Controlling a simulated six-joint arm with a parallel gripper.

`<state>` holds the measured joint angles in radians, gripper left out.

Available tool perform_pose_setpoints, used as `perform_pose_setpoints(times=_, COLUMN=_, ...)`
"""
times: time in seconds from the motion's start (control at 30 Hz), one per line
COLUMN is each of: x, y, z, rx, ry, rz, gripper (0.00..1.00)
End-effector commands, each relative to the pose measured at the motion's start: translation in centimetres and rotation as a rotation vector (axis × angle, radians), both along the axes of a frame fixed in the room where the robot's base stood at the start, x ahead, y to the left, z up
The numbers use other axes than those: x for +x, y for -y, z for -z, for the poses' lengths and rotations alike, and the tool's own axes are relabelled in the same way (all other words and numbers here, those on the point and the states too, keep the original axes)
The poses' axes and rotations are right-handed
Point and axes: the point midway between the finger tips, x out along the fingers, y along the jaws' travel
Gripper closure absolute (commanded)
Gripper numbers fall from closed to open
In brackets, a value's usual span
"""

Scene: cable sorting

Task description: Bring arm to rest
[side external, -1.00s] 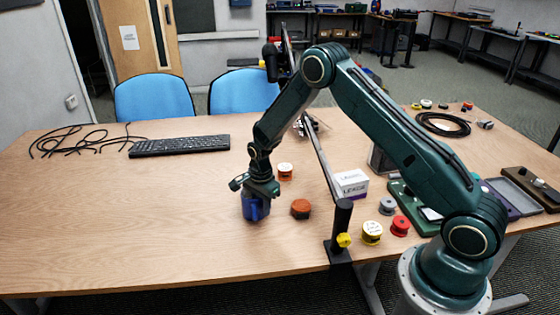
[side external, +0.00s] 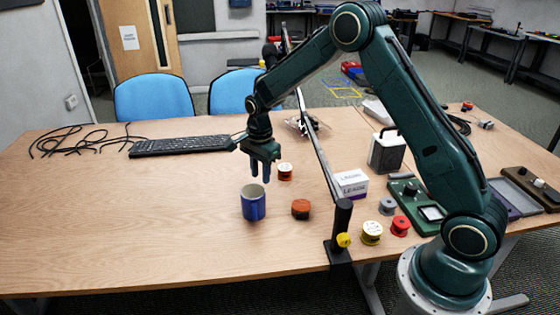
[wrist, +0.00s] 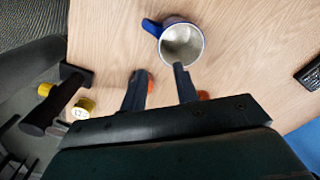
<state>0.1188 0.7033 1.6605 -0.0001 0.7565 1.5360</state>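My gripper (side external: 261,177) is raised above the table (side external: 130,230), with its fingers pointing down. It also shows in the wrist view (wrist: 160,80), where its two fingers are apart with nothing between them. A blue mug (side external: 253,203) stands upright on the table below the gripper, clear of the fingers. In the wrist view the mug (wrist: 181,45) shows a pale, empty-looking inside and a blue handle.
An orange spool (side external: 301,209) and an orange-white spool (side external: 285,172) stand near the mug. A black post (side external: 340,235) with a long bar stands to the right. A keyboard (side external: 180,146) and black cables (side external: 80,140) lie behind. The left front table is clear.

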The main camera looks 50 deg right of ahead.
Motion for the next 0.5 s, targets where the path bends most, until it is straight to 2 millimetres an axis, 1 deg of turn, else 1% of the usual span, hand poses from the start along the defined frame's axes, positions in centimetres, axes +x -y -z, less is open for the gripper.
perform_pose_setpoints(times=0.03, x=0.00, y=0.00, z=-0.39, rx=0.000, ry=0.000, rz=0.000, gripper=0.70)
perform_pose_setpoints(times=0.17, x=-0.03, y=0.00, z=-0.85, rx=0.000, ry=0.000, rz=0.000, gripper=0.70)
perform_pose_setpoints(times=0.5, x=-0.03, y=0.00, z=-0.94, rx=0.000, ry=0.000, rz=0.000, gripper=0.70)
